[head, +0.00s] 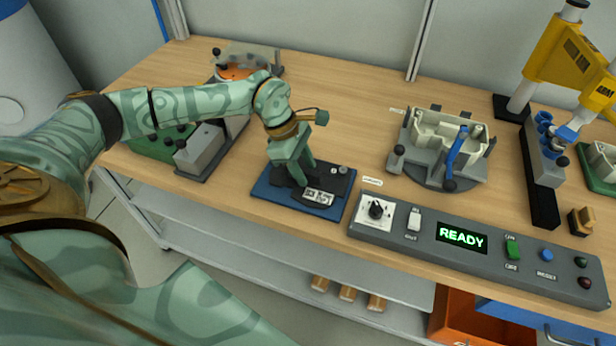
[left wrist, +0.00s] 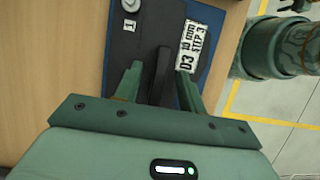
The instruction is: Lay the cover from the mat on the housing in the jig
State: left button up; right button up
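The cover (head: 340,184) is a dark plate with a white label and small round details, lying on the blue mat (head: 268,199). In the left wrist view, the cover (left wrist: 133,42) has a dark upright rib (left wrist: 162,72). My left gripper (head: 293,175) is low over the cover; its fingers (left wrist: 159,82) stand on either side of the rib, with a visible gap on each side. The pale cream housing (head: 428,125) sits in the grey jig (head: 415,172) to the right. A blue lever (head: 458,146) stands at the housing's front. My right gripper is not in view.
A control panel (head: 400,240) showing READY runs along the front edge. A black stand with blue parts (head: 540,165) and a yellow press (head: 565,60) stand at right. Fixtures with black knobs (head: 200,148) are at left. The table behind the mat is bare.

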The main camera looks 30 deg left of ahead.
pick_arm(q)
grip_shut()
jog(key=shift+r, duration=0.15)
